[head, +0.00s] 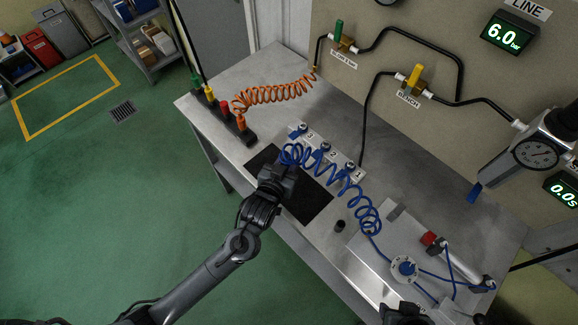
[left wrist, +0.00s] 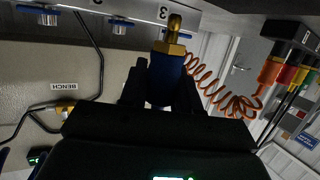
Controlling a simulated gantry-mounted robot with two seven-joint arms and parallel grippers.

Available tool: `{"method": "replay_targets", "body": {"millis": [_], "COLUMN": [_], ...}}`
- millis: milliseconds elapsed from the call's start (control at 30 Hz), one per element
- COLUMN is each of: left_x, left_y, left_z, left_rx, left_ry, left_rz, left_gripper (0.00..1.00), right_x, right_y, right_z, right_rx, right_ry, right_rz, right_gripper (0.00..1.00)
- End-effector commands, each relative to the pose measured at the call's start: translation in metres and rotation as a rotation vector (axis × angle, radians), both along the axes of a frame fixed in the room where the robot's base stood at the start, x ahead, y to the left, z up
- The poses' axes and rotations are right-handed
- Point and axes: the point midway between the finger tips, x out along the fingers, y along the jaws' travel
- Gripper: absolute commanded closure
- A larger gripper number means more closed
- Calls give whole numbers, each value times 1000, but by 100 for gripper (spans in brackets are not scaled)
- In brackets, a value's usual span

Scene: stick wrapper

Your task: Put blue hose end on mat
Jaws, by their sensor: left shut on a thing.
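My left gripper (head: 284,170) is over the upper left part of the black mat (head: 318,205) on the metal bench. In the left wrist view, the gripper (left wrist: 164,92) is shut on the blue hose end (left wrist: 166,72), a blue body with a brass collar and tip pointing away from the fingers. The coiled blue hose (head: 360,207) runs from beside the gripper to the right, to a round blue-and-white fitting (head: 405,268). In the head view the hose end is hidden by the gripper and coils. A dark part at the bottom edge may be my right gripper (head: 405,315); its jaws are unclear.
A row of numbered ports (head: 327,153) stands just behind the mat. An orange coiled hose (head: 275,95) leads to a black holder (head: 232,124) with coloured connectors at the left. A small dark cylinder (head: 340,226) stands right of the mat. A gauge (head: 535,153) hangs at the right.

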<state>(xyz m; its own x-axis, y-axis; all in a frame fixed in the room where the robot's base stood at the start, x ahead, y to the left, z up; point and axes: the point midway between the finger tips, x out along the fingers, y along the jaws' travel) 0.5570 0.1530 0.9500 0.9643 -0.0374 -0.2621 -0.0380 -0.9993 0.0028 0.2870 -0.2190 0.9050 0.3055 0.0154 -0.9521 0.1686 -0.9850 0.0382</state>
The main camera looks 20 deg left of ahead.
Motion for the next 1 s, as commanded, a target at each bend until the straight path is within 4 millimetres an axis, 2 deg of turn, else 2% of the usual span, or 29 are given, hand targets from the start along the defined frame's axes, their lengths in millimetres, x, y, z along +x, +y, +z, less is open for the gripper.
{"method": "replay_targets", "body": {"millis": [233, 667, 700, 833, 1000], "left_x": [0, 0, 0, -1, -1], "left_y": [0, 0, 0, 0, 0], "left_z": [-31, -36, -36, -35, -35], "left_rx": [2, 0, 0, 0, 0], "left_ry": [1, 0, 0, 0, 0], "left_rz": [-1, 0, 0, 0, 0], "left_gripper": [100, 100, 64, 44, 43], "right_x": [0, 0, 0, 0, 0], "right_y": [1, 2, 2, 2, 1], "right_z": [-6, -7, -6, -6, -6], "right_rx": [4, 9, 9, 8, 5], "right_ry": [0, 0, 0, 0, 0], "right_rz": [-3, -6, -6, -6, -4], "right_gripper": [57, 57, 57, 57, 57]}}
